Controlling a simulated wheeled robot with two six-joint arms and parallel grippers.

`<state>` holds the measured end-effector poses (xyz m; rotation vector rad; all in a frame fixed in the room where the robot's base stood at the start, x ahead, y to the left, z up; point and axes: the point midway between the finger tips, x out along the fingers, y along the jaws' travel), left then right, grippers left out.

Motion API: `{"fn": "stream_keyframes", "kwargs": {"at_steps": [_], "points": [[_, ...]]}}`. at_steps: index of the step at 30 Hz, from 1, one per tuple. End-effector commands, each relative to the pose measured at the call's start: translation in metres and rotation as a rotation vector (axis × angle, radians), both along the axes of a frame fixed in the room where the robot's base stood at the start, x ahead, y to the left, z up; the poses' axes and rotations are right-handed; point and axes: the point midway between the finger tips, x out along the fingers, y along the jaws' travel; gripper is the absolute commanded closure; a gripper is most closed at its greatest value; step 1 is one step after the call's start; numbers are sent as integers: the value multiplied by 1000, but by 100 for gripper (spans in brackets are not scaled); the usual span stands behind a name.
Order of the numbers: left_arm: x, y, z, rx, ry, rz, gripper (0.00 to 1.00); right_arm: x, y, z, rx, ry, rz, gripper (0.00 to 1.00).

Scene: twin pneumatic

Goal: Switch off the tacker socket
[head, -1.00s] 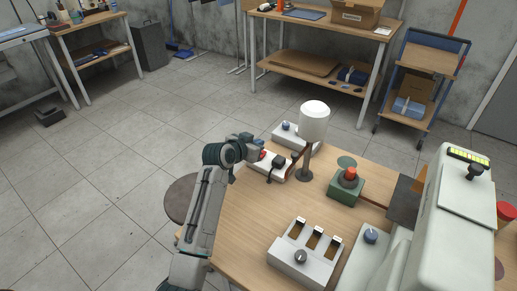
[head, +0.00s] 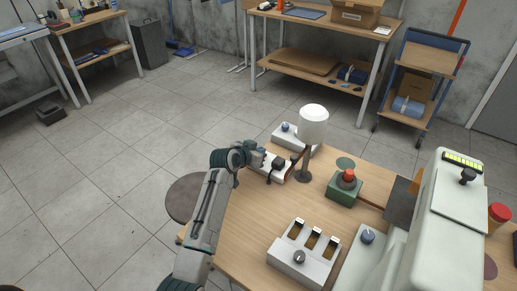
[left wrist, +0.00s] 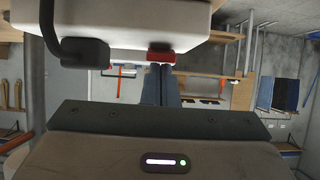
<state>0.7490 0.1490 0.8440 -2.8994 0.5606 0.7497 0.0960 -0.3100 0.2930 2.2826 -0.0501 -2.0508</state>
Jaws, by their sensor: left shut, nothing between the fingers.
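The tacker socket is a white block (head: 284,177) with a black plug and cord (head: 278,163) on it, on the far left part of the wooden table in the head view. My left gripper (head: 261,161) reaches its left end, with nothing held. In the left wrist view the white socket (left wrist: 130,20) fills the top, with the black plug (left wrist: 85,51) and a red rocker switch (left wrist: 161,55). The shut fingertips (left wrist: 160,68) are right at the red switch; whether they touch it I cannot tell. My right gripper is not in view.
A white cylinder lamp (head: 313,124) stands just right of the socket. A grey box with a blue knob (head: 286,127) is behind. A green box with a red button (head: 344,187) and a three-slot grey panel (head: 302,254) are nearer. A round stool (head: 187,198) stands left.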

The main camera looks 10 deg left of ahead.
Motion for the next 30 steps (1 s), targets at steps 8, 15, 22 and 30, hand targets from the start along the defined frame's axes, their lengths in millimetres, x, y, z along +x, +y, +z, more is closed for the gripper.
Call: {"fn": "stream_keyframes", "kwargs": {"at_steps": [8,15,22,30], "points": [[-3,1,-2,0,1,0,100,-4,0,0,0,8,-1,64],[-13,5,-6,1,2,1,100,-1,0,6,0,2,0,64],[-15,6,-9,1,4,0,100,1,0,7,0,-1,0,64],[-15,6,-3,2,5,0,100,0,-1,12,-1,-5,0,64]]}}
